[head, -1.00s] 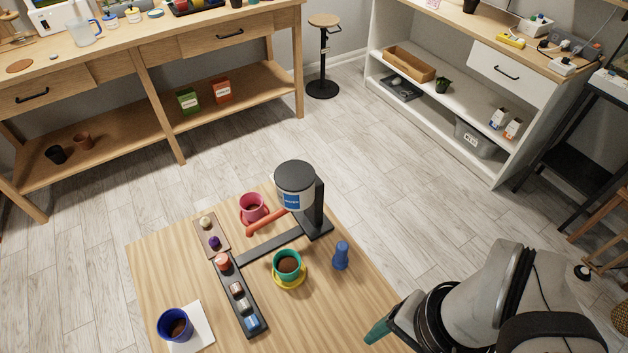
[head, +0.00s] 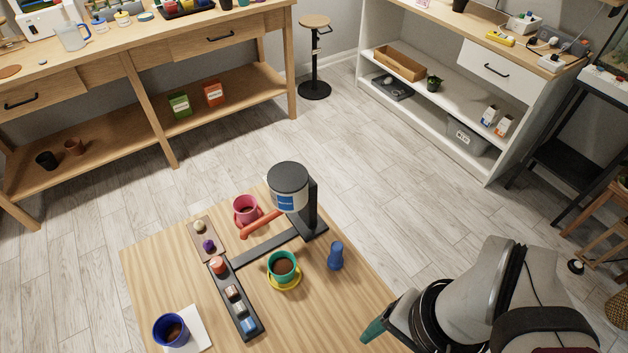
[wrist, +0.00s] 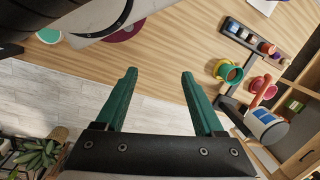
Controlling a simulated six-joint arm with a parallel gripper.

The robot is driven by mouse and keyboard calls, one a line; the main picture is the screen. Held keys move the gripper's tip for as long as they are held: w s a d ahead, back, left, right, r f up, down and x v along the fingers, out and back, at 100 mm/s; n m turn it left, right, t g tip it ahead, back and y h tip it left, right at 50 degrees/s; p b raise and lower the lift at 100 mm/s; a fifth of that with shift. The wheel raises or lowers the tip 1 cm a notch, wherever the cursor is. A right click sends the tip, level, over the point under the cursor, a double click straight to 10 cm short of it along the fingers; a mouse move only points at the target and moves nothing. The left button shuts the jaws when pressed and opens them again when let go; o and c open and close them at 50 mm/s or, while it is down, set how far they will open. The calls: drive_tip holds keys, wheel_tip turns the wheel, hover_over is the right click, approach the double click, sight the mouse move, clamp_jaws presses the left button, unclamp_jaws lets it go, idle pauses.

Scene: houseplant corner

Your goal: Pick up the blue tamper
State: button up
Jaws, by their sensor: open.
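The blue tamper (head: 336,257) stands upright on the wooden table, right of the teal cup (head: 282,266), near the table's right edge in the head view. I cannot make it out in the wrist view; the right finger may cover it. My gripper (wrist: 159,72) is open, with two teal fingers apart and nothing between them. In the head view one teal finger (head: 374,330) shows at the lower right, in front and to the right of the tamper and apart from it.
A grinder-like machine (head: 288,188) with a black stand rises behind the tamper. The teal cup is on a yellow saucer (head: 285,285). A pink cup (head: 246,209), a black rack (head: 236,307) and a blue cup (head: 171,330) stand farther left. Bare tabletop lies in front of the tamper.

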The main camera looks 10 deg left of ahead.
drive_tip(key=w+a+r+m, duration=0.15)
drive_tip(key=w+m, duration=0.35)
drive_tip(key=w, duration=0.5)
drive_tip(key=m+h, duration=0.2)
drive_tip(key=m, duration=0.4)
hover_over(336, 254)
drive_tip(key=w+d, duration=0.1)
wheel_tip(336, 254, down, 5)
drive_tip(key=shift+m, duration=0.7)
drive_tip(key=f, duration=1.1)
drive_tip(key=a+f, duration=0.1)
drive_tip(key=f, duration=0.4)
drive_tip(key=shift+w+f, duration=0.15)
drive_tip(key=shift+f, duration=0.1)
clamp_jaws()
